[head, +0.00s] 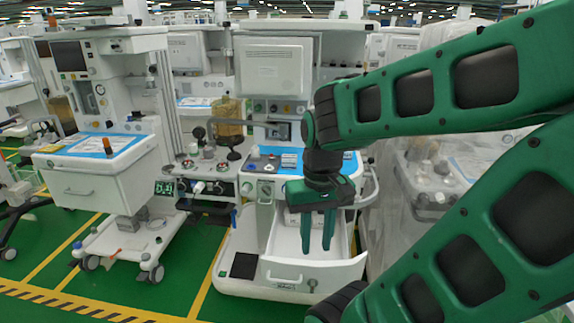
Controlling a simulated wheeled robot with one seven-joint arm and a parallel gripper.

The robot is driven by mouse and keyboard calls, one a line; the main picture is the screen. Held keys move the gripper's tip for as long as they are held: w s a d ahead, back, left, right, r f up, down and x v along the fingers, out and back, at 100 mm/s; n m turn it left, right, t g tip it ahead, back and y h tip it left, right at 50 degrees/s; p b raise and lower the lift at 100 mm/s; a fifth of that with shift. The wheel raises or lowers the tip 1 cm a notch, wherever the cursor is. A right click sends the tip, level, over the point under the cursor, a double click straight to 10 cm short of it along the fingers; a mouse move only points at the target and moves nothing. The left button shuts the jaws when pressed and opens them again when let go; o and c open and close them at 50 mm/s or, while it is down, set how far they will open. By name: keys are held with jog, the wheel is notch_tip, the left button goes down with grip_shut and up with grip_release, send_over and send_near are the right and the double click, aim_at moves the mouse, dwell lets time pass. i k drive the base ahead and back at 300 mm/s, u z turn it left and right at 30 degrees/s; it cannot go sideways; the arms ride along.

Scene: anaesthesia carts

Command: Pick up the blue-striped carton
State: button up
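My gripper (317,235) hangs fingers down over the open drawer (288,270) of the middle cart. Its two green fingers are apart, with nothing visible between them. A small white box with blue marking (289,160) lies on the cart's blue-topped work surface (347,163), left of and behind my gripper. It may be the blue-striped carton, but it is too small to be sure. Something pale (292,217) shows at the back of the drawer, partly hidden by my gripper. I cannot tell whether it is a carton.
A second cart (92,180) with a closed drawer stands at left. A plastic-wrapped cart (425,190) stands at right, partly behind my arm. Green floor (197,262) with yellow lines is open between the left and middle carts. The drawer walls surround the space below my gripper.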

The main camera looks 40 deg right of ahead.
aim_at(289, 161)
jog(key=k, duration=0.6)
jog(key=z, duration=0.35)
jog(key=i, duration=0.55)
jog(key=z, duration=0.65)
jog(key=i, duration=0.65)
